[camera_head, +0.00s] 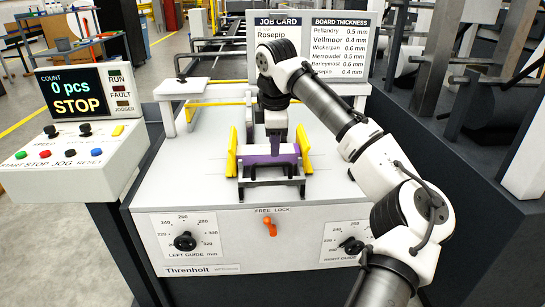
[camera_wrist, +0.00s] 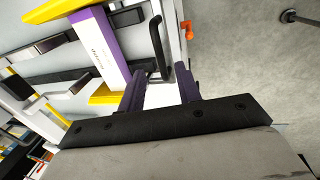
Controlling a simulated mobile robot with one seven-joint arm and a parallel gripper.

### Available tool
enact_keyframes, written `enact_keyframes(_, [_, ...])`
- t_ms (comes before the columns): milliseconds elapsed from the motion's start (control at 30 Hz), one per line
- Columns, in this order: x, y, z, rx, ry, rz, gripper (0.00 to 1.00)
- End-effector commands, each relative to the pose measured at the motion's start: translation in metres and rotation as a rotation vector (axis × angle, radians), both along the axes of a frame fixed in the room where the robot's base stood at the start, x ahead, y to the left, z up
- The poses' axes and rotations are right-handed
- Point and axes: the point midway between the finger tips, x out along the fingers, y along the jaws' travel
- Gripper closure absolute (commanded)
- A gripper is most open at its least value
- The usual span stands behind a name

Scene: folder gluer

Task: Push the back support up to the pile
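The pile (camera_head: 259,160), purple and white cartons, lies on the white feed table between two yellow guides. It also shows in the wrist view (camera_wrist: 101,45). A black bar frame (camera_head: 270,183), which I take for the back support, stands at the near side of the pile; its black bar shows in the wrist view (camera_wrist: 155,38). I cannot tell whether it touches the pile. My gripper (camera_head: 276,143) points down over the pile area. In the wrist view its dark fingers (camera_wrist: 160,88) are apart, with nothing clearly held between them. The fingertips are partly hidden in the head view.
The yellow guides (camera_head: 231,153) (camera_head: 304,148) flank the pile closely. The orange free-lock lever (camera_head: 270,227) is on the front panel, between the left guide dial (camera_head: 185,241) and right guide dial (camera_head: 351,245). A control box (camera_head: 70,150) stands left. The table's left part is bare.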

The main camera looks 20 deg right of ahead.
Motion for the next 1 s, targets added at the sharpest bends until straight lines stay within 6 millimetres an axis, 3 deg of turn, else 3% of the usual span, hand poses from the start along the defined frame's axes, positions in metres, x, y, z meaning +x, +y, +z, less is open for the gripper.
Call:
enact_keyframes(100, [0.004,-0.002,-0.023,0.001,0.002,-0.002,0.66])
enact_keyframes(300, [0.009,-0.002,-0.049,0.001,0.000,-0.001,0.66])
enact_keyframes(700, [0.011,-0.003,-0.058,0.002,-0.001,0.000,0.66])
enact_keyframes(1000, [0.011,-0.003,-0.058,0.001,-0.001,0.000,1.00])
